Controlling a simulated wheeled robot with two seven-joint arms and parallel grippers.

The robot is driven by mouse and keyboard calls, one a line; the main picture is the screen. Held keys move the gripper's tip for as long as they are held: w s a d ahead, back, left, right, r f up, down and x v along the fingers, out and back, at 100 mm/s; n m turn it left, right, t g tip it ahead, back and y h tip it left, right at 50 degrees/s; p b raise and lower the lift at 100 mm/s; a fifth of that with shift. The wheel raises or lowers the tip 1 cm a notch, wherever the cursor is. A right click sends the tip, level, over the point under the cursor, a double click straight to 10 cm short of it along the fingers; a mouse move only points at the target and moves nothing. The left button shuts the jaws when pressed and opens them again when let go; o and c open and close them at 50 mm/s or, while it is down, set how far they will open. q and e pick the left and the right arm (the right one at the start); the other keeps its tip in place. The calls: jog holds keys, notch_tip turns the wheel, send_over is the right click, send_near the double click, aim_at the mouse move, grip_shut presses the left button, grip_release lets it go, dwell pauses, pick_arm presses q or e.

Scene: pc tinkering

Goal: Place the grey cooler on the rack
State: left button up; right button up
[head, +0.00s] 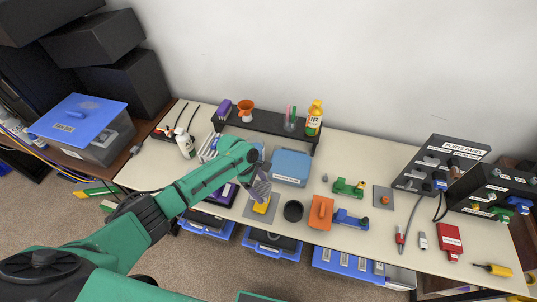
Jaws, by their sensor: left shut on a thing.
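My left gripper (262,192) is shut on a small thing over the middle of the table. The thing is mostly hidden by the grey fingers, so I cannot tell whether it is the grey cooler. A yellow object (261,206) shows just below the fingers, over a grey square plate (249,213). I cannot tell whether they touch. A long black raised shelf (264,127), which may be the rack, stands along the back of the table. My right gripper is not in view.
A blue box (291,167), black cup (293,211) and orange block (320,212) stand right of the gripper. Black panels (440,162) stand far right. The table's front right is partly clear.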

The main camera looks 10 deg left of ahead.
aim_at(257, 190)
pick_arm(q)
jog(key=shift+w+r, duration=0.1)
jog(key=shift+r, duration=0.05)
jog(key=r+m+b, duration=0.1)
jog(key=m+g+b, duration=0.1)
jog(key=m, duration=0.1)
jog(key=shift+r+b, duration=0.3)
jog(key=shift+r, duration=0.05)
jog(key=s+m+b, duration=0.1)
jog(key=m, duration=0.1)
jog(key=s+r+m+g+y+b, duration=0.1)
jog(key=m, duration=0.1)
jog(key=s+r+m+g+b, duration=0.1)
jog(key=m, duration=0.1)
jog(key=shift+a+y, duration=0.35)
jog(key=shift+y, duration=0.05)
jog(key=s+a+r+m+g+y+b, duration=0.1)
jog(key=s+a+r+m+y+b, duration=0.1)
jog(key=s+m, duration=0.5)
jog(key=shift+s+a+r+m+y+b, duration=0.4)
jog(key=shift+a+m+b, duration=0.25)
jog(key=shift+a, duration=0.45)
jog(key=shift+f, duration=0.1)
